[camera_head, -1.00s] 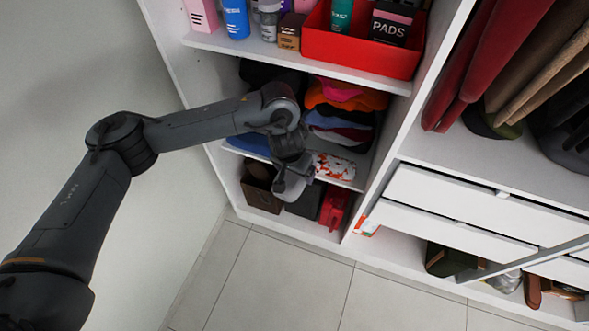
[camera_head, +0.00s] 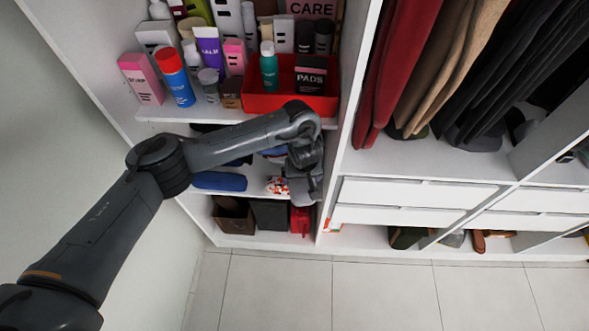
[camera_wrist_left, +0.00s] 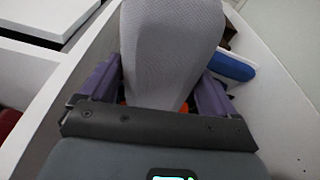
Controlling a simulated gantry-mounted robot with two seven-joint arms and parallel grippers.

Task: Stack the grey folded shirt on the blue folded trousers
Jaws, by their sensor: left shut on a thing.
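My left gripper (camera_head: 304,188) is in front of the folded-clothes shelf, close to the upright divider. In the left wrist view its two purple-grey fingers (camera_wrist_left: 160,88) are shut on the grey folded shirt (camera_wrist_left: 170,40), which stands out between them. In the head view I cannot clearly tell the shirt from the gripper. The blue folded trousers (camera_head: 219,181) lie at the left of that shelf, apart from the gripper. They also show in the left wrist view (camera_wrist_left: 230,66), right of the shirt. My right gripper is not in view.
Above, a shelf holds bottles, boxes and a red bin (camera_head: 290,100). A red-and-white patterned item (camera_head: 277,185) lies right of the trousers. Bags (camera_head: 268,214) stand below. The white divider (camera_head: 345,130) is close on the right, with drawers (camera_head: 410,192) beyond it.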

